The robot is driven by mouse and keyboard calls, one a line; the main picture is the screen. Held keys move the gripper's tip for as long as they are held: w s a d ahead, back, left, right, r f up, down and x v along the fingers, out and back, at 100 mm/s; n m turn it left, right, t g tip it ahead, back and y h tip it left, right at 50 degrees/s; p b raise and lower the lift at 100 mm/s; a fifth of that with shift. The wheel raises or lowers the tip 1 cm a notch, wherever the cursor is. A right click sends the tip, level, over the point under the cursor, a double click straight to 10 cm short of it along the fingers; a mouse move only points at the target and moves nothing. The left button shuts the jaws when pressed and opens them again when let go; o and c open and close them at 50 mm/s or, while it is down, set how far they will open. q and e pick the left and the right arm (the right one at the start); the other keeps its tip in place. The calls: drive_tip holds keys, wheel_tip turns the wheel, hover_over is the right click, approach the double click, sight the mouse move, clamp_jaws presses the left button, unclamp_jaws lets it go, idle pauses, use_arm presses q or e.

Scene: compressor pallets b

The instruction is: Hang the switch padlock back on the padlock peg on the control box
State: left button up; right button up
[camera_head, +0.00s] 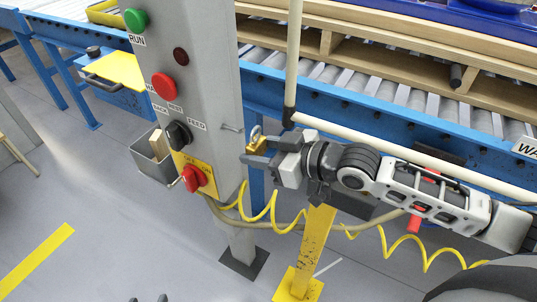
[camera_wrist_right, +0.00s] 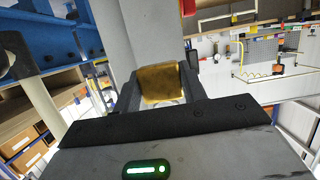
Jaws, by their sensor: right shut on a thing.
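The brass switch padlock (camera_head: 256,148) is held between the fingers of my right gripper (camera_head: 254,153), just right of the grey control box (camera_head: 205,65). Its shackle points up in the head view. The thin metal padlock peg (camera_head: 232,128) sticks out of the box's right side, a little left of and above the padlock, with a visible gap between them. Two dark tips of my left gripper (camera_head: 148,299) show apart at the bottom edge.
The box front carries a green button (camera_head: 136,19), a red button (camera_head: 162,84), a black knob (camera_head: 178,134) and a red switch (camera_head: 193,178) on a yellow plate. A coiled yellow hose (camera_head: 270,210) hangs below my right gripper. The blue roller conveyor (camera_head: 370,117) runs behind.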

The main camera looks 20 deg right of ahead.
sight(226, 145)
drive_tip(key=shift+b+x, duration=0.35)
drive_tip(key=shift+x, duration=0.45)
drive_tip(key=shift+w+a+r+b, duration=0.1)
drive_tip(key=shift+w+a+b, duration=0.2)
drive_tip(key=shift+w+a, duration=0.3)
use_arm(q)
drive_tip(key=shift+w+d+f, duration=0.1)
drive_tip(key=shift+f, duration=0.1)
use_arm(e)
drive_tip(key=shift+x, duration=1.1)
use_arm(q)
drive_tip(key=shift+f, duration=0.15)
use_arm(e)
drive_tip(key=o, duration=1.1)
drive_tip(key=shift+f, duration=0.2)
